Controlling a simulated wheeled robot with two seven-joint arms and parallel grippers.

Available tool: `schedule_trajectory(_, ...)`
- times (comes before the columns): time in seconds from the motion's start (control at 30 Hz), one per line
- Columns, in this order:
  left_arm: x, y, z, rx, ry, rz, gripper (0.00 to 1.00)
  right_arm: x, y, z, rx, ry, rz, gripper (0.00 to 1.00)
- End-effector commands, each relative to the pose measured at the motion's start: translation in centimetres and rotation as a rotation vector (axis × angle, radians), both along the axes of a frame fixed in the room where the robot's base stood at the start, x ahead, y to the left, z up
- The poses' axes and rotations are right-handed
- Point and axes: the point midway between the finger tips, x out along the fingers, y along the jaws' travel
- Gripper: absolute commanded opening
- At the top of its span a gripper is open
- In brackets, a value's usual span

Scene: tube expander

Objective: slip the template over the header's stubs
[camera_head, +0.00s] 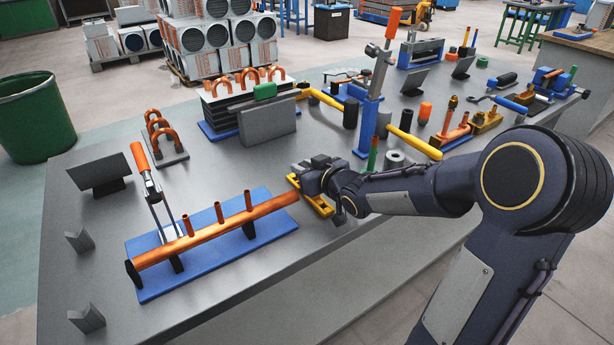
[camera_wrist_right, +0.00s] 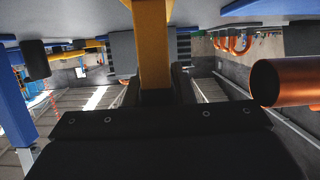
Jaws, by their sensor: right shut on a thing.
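The header is a copper pipe (camera_head: 215,232) with three short upright stubs (camera_head: 219,212), lying on black supports over a blue base plate (camera_head: 205,278). The template (camera_head: 322,207) is a yellow bar just beyond the pipe's right end, apart from the stubs. My right gripper (camera_head: 304,177) is shut on the template, which runs up between the fingers in the right wrist view (camera_wrist_right: 153,40). The fingers partly hide the template. My left gripper is in no view.
A toggle clamp with an orange handle (camera_head: 140,157) stands behind the header. Copper bends on a plate (camera_head: 165,140), a finned block (camera_head: 225,107) and a blue upright press (camera_head: 368,125) stand farther back. The bench (camera_head: 220,175) is clear between header and finned block.

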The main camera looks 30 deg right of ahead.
Motion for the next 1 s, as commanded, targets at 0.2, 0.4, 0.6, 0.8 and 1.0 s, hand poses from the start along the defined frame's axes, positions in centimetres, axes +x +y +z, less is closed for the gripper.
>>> schedule_trajectory(0.2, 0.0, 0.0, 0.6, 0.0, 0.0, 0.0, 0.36, 0.1, 0.0, 1.5, 0.0, -0.003, 0.001, 0.0)
schedule_trajectory(0.4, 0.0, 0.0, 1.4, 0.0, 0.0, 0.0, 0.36, -1.0, 0.7, 5.0, -0.001, -0.008, 0.003, 0.0)
schedule_trajectory(0.6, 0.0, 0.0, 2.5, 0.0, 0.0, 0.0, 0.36, -4.5, 2.9, 10.0, -0.001, -0.011, 0.004, 0.0)
schedule_trajectory(0.8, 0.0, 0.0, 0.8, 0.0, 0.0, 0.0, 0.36, -8.7, 5.4, 11.3, 0.0, -0.007, 0.0, 0.0)
schedule_trajectory(1.0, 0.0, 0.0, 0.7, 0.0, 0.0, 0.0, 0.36, -11.1, 6.9, 12.7, -0.001, -0.004, 0.0, 0.0)
